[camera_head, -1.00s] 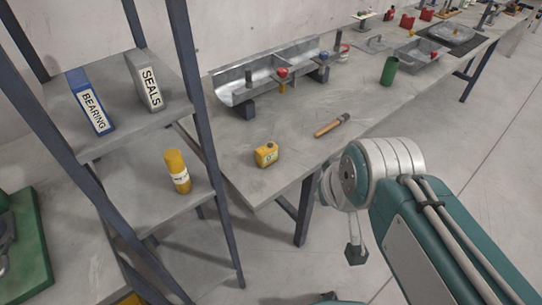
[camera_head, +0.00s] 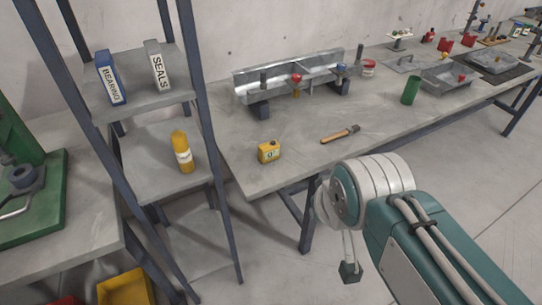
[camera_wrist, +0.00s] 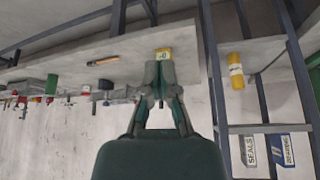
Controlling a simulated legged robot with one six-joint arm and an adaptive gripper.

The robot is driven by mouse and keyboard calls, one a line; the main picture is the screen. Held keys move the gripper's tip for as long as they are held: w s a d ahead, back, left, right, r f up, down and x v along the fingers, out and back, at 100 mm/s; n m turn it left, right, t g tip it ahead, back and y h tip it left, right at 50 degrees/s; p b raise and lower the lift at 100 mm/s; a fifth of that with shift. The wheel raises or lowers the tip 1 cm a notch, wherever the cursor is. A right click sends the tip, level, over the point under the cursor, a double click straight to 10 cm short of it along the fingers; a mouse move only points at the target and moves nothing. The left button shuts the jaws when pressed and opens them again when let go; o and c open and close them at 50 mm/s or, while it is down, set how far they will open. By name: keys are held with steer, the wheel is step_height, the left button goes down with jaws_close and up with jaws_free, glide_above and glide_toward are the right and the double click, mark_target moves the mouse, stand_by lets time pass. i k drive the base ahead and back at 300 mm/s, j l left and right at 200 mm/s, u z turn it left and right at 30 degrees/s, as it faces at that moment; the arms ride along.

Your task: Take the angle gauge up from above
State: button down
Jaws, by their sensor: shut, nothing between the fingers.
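The angle gauge (camera_head: 269,151) looks like a small yellow block with a light display face. It stands on the grey workbench (camera_head: 232,163) near its front left corner. In the wrist view, which is upside down, the gauge (camera_wrist: 164,53) shows just beyond the fingertips, its lower part hidden by them. My gripper (camera_wrist: 161,70) is shut and empty, apart from the gauge.
A hammer (camera_head: 340,134) lies right of the gauge. A metal trough (camera_head: 270,83) stands behind it, and a green cup (camera_head: 411,90) is farther right. A shelf rack (camera_head: 205,130) with a yellow bottle (camera_head: 183,155) stands close on the left. The bench around the gauge is clear.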

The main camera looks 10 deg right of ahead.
mark_target(268, 152)
steer(key=i+l+u, duration=0.5)
steer(key=i+l, duration=0.25)
steer(key=i, duration=0.05)
